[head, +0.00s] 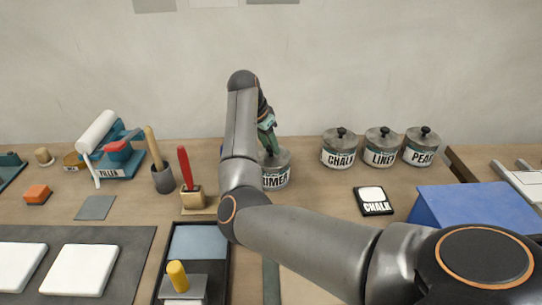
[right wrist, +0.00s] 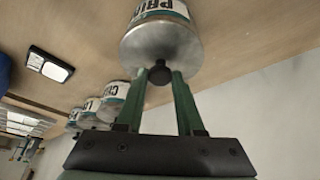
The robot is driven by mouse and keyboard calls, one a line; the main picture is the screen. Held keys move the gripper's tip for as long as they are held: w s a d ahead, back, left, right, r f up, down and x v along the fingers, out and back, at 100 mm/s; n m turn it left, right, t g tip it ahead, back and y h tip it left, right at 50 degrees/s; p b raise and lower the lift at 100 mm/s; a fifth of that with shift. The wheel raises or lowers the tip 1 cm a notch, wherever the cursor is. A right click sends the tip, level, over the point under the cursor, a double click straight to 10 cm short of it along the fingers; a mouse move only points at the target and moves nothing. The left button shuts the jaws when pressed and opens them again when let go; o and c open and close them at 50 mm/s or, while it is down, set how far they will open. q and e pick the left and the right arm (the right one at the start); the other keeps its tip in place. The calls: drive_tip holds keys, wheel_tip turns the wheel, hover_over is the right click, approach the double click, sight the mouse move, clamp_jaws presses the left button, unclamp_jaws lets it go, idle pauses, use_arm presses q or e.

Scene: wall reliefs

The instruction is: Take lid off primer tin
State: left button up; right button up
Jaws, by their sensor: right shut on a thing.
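The primer tin (head: 276,178) is a grey metal tin with a white and green label, standing on the bench and partly hidden behind my right arm. Its lid (right wrist: 158,45) is grey with a dark round knob, and it appears seated on the tin. My right gripper (head: 270,150) comes down from above on the tin. In the right wrist view, my right gripper (right wrist: 160,75) has its two green fingers shut on the lid's knob, one on each side. The left gripper is not in view.
Three similar lidded tins, chalk (head: 338,150), liner (head: 381,148) and a third (head: 420,148), stand to the right. A red-handled tool (head: 186,168) in a wooden holder stands close left.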

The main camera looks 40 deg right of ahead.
clamp_jaws()
drive_tip(key=shift+r, duration=0.1)
